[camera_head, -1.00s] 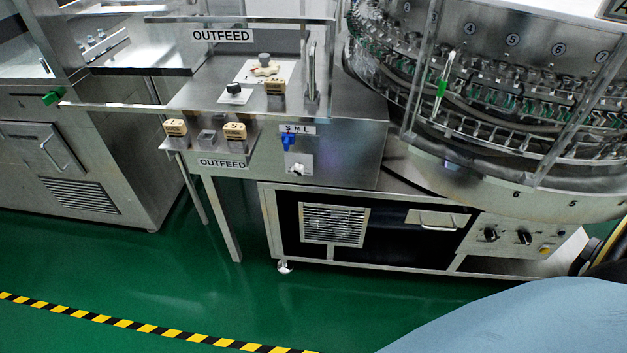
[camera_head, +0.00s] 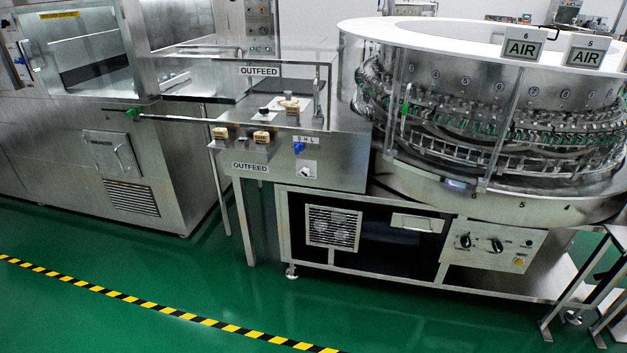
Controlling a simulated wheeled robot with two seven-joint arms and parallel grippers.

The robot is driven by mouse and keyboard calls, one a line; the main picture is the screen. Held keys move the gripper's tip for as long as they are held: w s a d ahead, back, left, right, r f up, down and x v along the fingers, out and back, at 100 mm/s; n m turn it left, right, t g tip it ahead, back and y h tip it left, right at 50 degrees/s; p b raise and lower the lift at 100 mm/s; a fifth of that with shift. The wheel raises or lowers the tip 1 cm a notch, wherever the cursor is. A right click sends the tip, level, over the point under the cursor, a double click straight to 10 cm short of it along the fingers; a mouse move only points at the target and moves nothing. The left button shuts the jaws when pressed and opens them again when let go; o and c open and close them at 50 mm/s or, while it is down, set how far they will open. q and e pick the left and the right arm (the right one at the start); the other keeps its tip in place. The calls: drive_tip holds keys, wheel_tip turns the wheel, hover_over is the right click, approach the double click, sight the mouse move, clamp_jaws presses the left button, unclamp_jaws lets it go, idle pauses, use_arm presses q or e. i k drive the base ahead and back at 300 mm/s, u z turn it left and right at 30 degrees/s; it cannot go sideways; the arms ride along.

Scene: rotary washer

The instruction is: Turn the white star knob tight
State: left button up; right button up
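An off-white, lobed, star-like knob (camera_head: 289,104) sits on top of the steel outfeed table (camera_head: 345,150), near its back part. It is small here, and I cannot tell how tight it is. A small black knob (camera_head: 265,112) is to its left. A white switch plate (camera_head: 307,169) with a small knob is on the table's front face, below a blue knob (camera_head: 298,148). Neither of my grippers is in view, and nothing is touching the star knob.
The round rotary washer (camera_head: 480,110) stands at the right, with a steel cabinet (camera_head: 100,150) at the left. Green floor (camera_head: 150,260) with a yellow-black stripe (camera_head: 170,311) is open in front.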

sight(304, 171)
drive_tip(key=u, duration=0.6)
drive_tip(key=i, duration=0.65)
drive_tip(key=u, duration=0.35)
